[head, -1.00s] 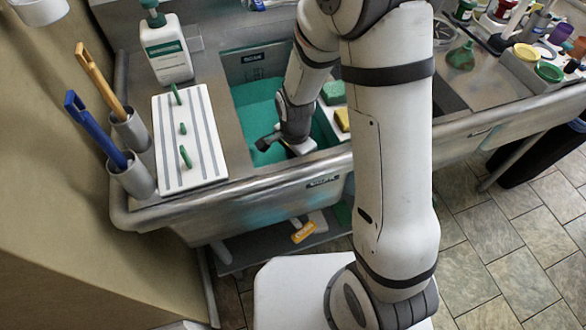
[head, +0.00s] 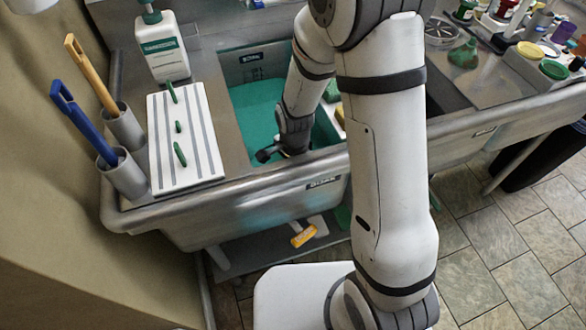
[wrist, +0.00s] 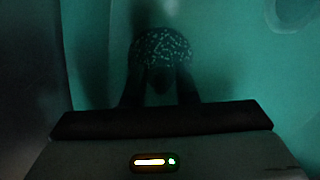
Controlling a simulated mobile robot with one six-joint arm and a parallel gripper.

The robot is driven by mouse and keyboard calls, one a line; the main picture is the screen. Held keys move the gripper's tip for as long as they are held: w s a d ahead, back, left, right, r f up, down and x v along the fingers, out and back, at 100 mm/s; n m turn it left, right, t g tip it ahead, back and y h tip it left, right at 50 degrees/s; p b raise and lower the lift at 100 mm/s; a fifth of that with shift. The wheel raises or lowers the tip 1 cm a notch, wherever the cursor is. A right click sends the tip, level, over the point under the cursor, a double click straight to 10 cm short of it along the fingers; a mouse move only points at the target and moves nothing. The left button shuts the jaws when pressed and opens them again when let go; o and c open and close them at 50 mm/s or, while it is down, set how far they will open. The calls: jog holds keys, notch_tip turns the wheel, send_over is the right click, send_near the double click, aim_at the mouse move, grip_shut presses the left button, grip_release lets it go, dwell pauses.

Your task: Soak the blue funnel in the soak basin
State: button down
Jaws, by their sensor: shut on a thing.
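The soak basin (head: 245,98) is a sink bay filled with teal liquid, with a dark label on its back wall. In the wrist view my gripper (wrist: 160,88) is shut on a dark rounded thing with a pale speckled pattern, apparently the blue funnel (wrist: 162,46). Its colour is lost in the dim teal light and most of its shape is hidden. Teal surroundings fill the wrist view, so the gripper is low in the basin.
Left of the basin are a white ribbed board (head: 188,140) with green pegs, a soap bottle (head: 162,50) and two holders with brushes. A green funnel (head: 464,53) stands on the right counter near several jars. The basin's front rim (head: 250,182) is close to my arm.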

jog(key=shift+s+a+f, duration=0.2)
jog(key=shift+s+a, duration=0.15)
dwell(0.4)
grip_release()
jog(key=shift+w+r, duration=0.1)
jog(key=shift+w, duration=0.15)
dwell(0.6)
jog(key=shift+r, duration=0.15)
dwell(0.4)
jog(key=shift+r+p, duration=0.65)
jog(key=shift+r, duration=0.25)
jog(key=shift+r, duration=0.1)
jog(key=shift+r+p, duration=0.75)
jog(key=shift+r, duration=0.15)
jog(key=shift+r, duration=0.1)
jog(key=shift+r+p, duration=0.7)
jog(key=shift+r, duration=0.2)
